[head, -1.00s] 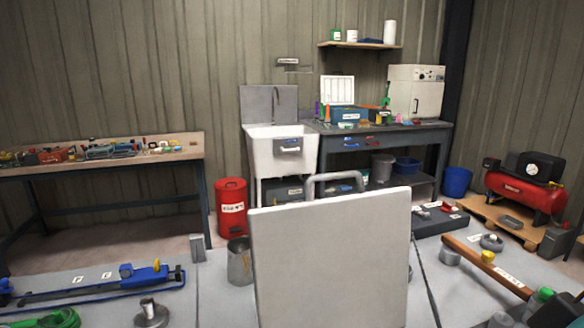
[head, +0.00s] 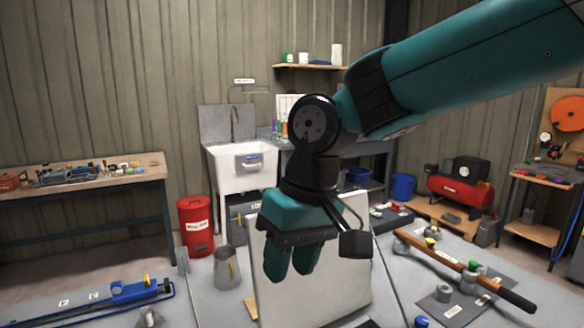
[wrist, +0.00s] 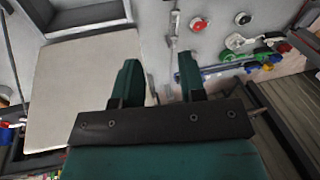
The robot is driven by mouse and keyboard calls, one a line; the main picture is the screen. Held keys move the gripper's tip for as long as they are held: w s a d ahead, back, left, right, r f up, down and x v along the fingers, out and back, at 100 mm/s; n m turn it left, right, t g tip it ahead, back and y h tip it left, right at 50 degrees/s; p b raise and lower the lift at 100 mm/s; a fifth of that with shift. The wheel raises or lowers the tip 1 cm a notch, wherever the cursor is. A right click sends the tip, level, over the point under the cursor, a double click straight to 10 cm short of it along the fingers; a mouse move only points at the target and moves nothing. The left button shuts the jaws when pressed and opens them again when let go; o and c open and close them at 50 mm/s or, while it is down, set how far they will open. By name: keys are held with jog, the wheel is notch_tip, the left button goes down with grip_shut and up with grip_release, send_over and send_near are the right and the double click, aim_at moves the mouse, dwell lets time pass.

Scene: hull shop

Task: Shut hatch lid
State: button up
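The hatch lid (head: 342,280) is a pale grey square panel. It stands raised and tilted at the front middle of the head view, partly hidden behind my gripper. In the wrist view the lid (wrist: 85,85) fills much of the left side. My gripper (head: 290,262) hangs fingers down in front of the lid's upper part in the head view. In the wrist view its two dark green fingers (wrist: 158,68) are spread apart with nothing held between them. The left finger overlaps the lid's edge in that picture; I cannot tell whether it touches. The lid's handle is hidden in the head view.
A blue clamp tool (head: 135,290) lies at the front left. A long wooden-handled tool (head: 465,266) lies at right. A red bin (head: 196,226) and sink (head: 240,165) stand behind.

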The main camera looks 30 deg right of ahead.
jog(key=w+d+r+m+h+p, duration=0.1)
jog(key=w+d+r+m+p, duration=0.3)
jog(key=w+d+r+m, duration=0.55)
jog(key=w+d+r+m+h+p, duration=0.2)
jog(key=w+d+r+m+p, duration=0.4)
jog(key=w+r+m, duration=0.5)
jog(key=shift+n+g, duration=0.3)
jog(key=shift+n, duration=0.15)
jog(key=f, duration=1.2)
jog(key=f+p, duration=0.1)
jog(key=f, duration=0.4)
jog(key=shift+w+d+f, duration=0.25)
jog(key=shift+w+f, duration=0.15)
grip_shut()
